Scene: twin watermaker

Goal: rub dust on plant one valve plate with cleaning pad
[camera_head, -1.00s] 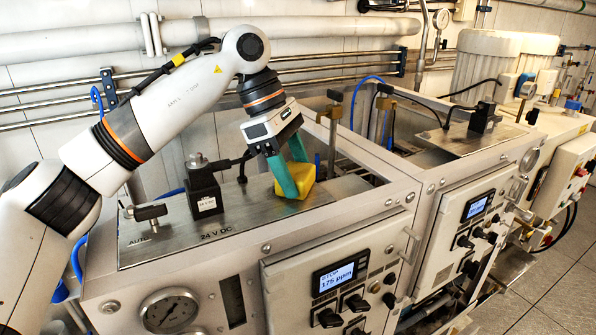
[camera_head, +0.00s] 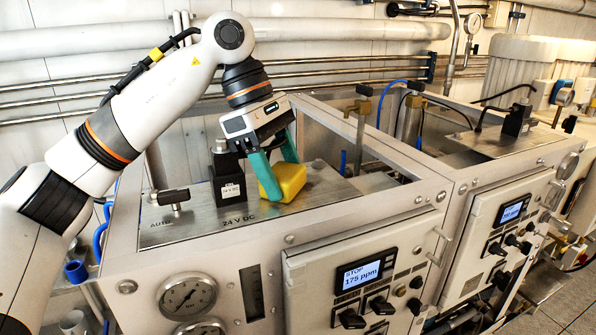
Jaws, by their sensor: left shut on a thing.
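The valve plate (camera_head: 205,222) of plant one is a flat metal plate on top of the near cabinet, marked "AUTO" and "24 V DC". The cleaning pad (camera_head: 290,187) is a yellow block low over the plate, right of the black valve block (camera_head: 227,178). My left gripper (camera_head: 281,178) points down with its green fingers shut around the pad. The pad looks to be on the plate, but its underside is hidden. I cannot make out dust clearly; the plate behind the pad is partly hidden. My right gripper is not in view.
A small metal valve with a black handle (camera_head: 171,197) stands at the plate's left. A brass-topped post (camera_head: 361,115) rises behind the plate's right end. A second similar unit (camera_head: 490,150) stands to the right.

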